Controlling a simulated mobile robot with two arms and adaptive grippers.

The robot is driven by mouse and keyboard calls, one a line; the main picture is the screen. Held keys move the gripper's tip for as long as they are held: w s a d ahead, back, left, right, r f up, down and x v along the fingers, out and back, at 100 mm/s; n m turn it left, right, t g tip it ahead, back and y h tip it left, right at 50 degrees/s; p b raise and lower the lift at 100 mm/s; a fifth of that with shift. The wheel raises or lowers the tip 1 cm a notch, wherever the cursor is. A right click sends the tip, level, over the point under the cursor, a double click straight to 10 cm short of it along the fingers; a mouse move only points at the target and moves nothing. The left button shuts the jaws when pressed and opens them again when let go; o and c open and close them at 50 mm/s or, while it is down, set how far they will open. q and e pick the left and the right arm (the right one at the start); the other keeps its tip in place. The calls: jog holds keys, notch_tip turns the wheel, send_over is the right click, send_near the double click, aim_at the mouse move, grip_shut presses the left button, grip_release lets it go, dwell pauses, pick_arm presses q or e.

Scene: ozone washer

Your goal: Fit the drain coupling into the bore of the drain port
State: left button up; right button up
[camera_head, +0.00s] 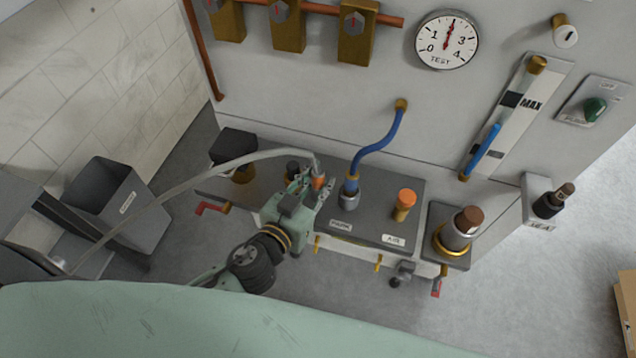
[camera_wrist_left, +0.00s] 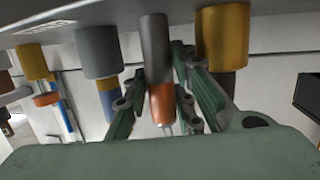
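The drain coupling, an orange collar (camera_head: 318,182) on the end of a pale grey hose, is between the fingers of my left gripper (camera_head: 316,187) above the bench. In the left wrist view, which sees the bench top upside down, the coupling (camera_wrist_left: 161,103) has a dark grey nose pointing at the bench top. The fingers (camera_wrist_left: 157,108) are closed around it. A gold fitting (camera_wrist_left: 222,35) with a dark part stands beside the coupling. I cannot tell which fitting is the drain port, and no open bore shows. My right gripper is not in view.
A grey socket (camera_head: 349,202) with a blue hose (camera_head: 378,147) stands right of my left gripper. Further right are an orange-capped fitting (camera_head: 404,204) and a brown-topped cylinder (camera_head: 463,226). A dark-capped fitting (camera_head: 293,168) is close behind the gripper. A grey bin (camera_head: 120,205) stands left.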

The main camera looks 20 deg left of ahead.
pick_arm(q)
grip_shut()
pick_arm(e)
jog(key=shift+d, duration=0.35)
pick_arm(q)
notch_tip(320, 180, up, 9)
jog(key=shift+r+p, duration=0.1)
jog(key=shift+p, duration=0.8)
jog(key=shift+a+r, duration=0.15)
jog(key=shift+r, duration=0.75)
jog(key=s+a+r+n+y, duration=0.1)
jog(key=a+r+n+y, duration=0.1)
jog(key=a+r, duration=0.4)
jog(key=shift+a+r+n+t+y, duration=0.3)
jog(key=shift+a+y, duration=0.1)
jog(key=shift+y, duration=0.4)
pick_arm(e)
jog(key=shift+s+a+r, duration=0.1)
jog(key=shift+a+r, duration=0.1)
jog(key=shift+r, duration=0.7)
